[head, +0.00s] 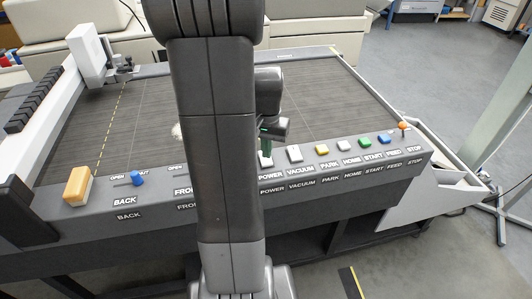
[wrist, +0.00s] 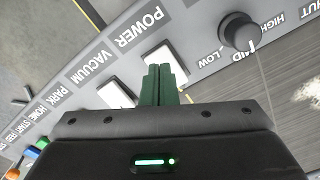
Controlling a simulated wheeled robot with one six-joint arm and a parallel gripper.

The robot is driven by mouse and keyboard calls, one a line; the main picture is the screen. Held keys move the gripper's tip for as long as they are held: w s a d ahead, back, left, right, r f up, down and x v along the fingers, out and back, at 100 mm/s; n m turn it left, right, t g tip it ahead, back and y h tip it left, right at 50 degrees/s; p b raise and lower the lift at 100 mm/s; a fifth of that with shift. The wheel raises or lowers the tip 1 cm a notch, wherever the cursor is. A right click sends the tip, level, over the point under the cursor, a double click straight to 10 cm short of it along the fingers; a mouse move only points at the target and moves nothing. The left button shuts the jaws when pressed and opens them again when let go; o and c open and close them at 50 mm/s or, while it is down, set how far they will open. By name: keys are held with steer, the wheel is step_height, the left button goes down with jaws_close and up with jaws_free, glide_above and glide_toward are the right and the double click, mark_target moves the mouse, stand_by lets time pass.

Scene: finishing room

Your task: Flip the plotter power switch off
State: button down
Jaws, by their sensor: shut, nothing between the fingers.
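The plotter's front panel carries a row of labelled controls. The white power switch (head: 266,161) sits above the POWER label. In the wrist view the power switch (wrist: 164,55) is partly hidden behind my fingertips. My gripper (head: 266,149) is shut and empty, its green fingers pointing down at the power switch. In the wrist view my gripper (wrist: 159,70) has its two green fingers together over that switch's near part. I cannot tell whether they touch it, or which way the rocker is tilted.
The white vacuum switch (head: 294,153) sits right of the power switch; it also shows in the wrist view (wrist: 112,96). A dark knob (wrist: 239,31) is on the other side. My arm hides the panel's middle.

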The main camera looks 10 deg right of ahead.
mark_target(267, 161)
step_height(267, 161, up, 5)
steer(key=p, duration=0.3)
steer(key=shift+r+p, duration=0.1)
steer(key=shift+p, duration=0.25)
step_height(267, 161, down, 7)
steer(key=b, duration=0.6)
stand_by(0.3)
steer(key=shift+r+p, duration=0.15)
steer(key=shift+p, duration=0.15)
